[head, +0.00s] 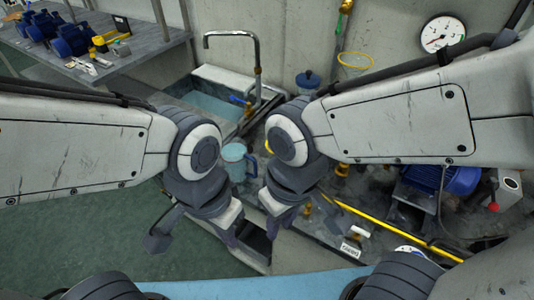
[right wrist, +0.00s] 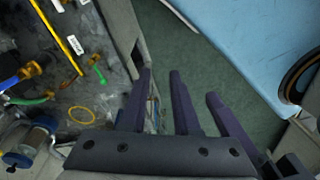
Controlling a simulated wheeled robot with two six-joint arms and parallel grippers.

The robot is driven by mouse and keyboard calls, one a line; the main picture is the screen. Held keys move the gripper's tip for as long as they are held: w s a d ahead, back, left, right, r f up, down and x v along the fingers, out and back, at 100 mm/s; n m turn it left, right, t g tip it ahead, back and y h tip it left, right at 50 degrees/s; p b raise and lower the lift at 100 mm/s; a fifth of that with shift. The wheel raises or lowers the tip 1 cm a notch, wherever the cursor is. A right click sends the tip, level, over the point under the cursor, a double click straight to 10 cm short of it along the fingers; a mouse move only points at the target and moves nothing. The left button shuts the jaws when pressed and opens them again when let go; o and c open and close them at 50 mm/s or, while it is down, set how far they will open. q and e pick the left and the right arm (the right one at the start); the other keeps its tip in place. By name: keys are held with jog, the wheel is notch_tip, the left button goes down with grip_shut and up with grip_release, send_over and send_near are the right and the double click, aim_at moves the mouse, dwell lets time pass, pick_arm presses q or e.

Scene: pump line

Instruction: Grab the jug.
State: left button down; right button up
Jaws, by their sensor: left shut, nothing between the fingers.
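The light blue jug (head: 234,160) stands behind my two wrists in the head view, in the gap between them and in front of the sink. My wrists hide parts of its sides. My left gripper (head: 231,239) points down in front of the jug, shut and empty, apart from it. My right gripper (head: 272,227) points down just to the right, also apart from the jug. In the right wrist view its two dark fingers (right wrist: 160,75) stand apart with nothing between them. I cannot make out the jug in that view.
A sink (head: 205,104) with a tap (head: 257,55) lies behind the jug. A blue-lidded jar (head: 308,84) stands right of it. A yellow rod (head: 395,230), a label (head: 351,249) and a blue motor (head: 440,178) lie to the right. Green floor (head: 80,240) is clear at left.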

jog(key=w+a+f+m+t+h+b, duration=0.1)
jog(key=w+a+f+m+t+b, duration=0.3)
jog(key=w, duration=0.6)
jog(key=w+a+f+m+h+p, duration=0.1)
jog(key=w+f+m+h, duration=0.1)
jog(key=w+m, duration=0.7)
jog(key=n, duration=0.1)
send_over(256, 177)
jog(key=s, duration=0.1)
jog(key=f, duration=0.5)
jog(key=shift+a, duration=0.35)
jog(key=x, duration=0.5)
jog(key=shift+a+f, duration=0.1)
jog(key=shift+f, duration=0.25)
grip_shut()
jog(key=shift+r, duration=0.1)
